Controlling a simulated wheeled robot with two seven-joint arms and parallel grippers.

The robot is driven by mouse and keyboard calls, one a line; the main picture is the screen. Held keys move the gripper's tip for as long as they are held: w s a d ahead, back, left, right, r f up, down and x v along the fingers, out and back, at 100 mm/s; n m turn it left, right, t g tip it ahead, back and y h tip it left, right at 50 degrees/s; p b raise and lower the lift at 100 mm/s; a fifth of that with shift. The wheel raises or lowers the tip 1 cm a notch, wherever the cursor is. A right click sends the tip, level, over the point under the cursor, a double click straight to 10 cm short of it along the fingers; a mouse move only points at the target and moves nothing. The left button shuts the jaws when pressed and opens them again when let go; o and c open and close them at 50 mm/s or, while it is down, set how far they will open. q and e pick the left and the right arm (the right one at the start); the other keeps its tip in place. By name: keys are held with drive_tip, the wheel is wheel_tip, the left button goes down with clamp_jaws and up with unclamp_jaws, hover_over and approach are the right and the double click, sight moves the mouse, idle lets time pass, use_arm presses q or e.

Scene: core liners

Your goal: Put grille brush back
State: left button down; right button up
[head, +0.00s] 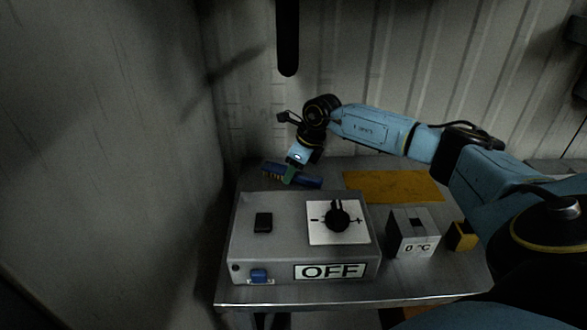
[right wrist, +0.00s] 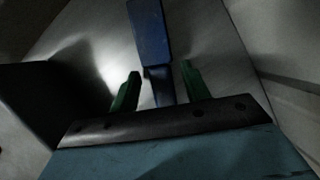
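The grille brush (head: 310,182) lies at the back left of the metal table, behind the grey control box. It has a blue body, with yellow bristles at its left end. My right gripper (head: 289,175) reaches down over its middle and hides part of it. In the right wrist view, the brush (right wrist: 150,38) runs away from the gripper, and its narrow part sits between the two green fingers of my right gripper (right wrist: 160,80). Gaps show on both sides, so the fingers are open and not closed on it. My left gripper is not in view.
The grey control box (head: 247,247) has a black knob and an OFF label. A small 0 °C box (head: 413,246) and a yellow-black block (head: 461,236) stand to its right. A bare yellow mat (head: 395,186) lies at the back of the table (head: 330,294). Walls stand left and behind.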

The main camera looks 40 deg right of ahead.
drive_tip(key=shift+r, duration=0.1)
drive_tip(key=shift+s+d+r, duration=0.1)
drive_tip(key=shift+r, duration=0.25)
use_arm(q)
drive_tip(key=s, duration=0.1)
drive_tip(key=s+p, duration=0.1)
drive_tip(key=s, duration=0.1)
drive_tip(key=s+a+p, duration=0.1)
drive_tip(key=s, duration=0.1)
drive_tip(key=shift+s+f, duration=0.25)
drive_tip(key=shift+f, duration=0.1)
use_arm(e)
drive_tip(key=v, duration=1.1)
drive_tip(key=shift+s+r, duration=0.1)
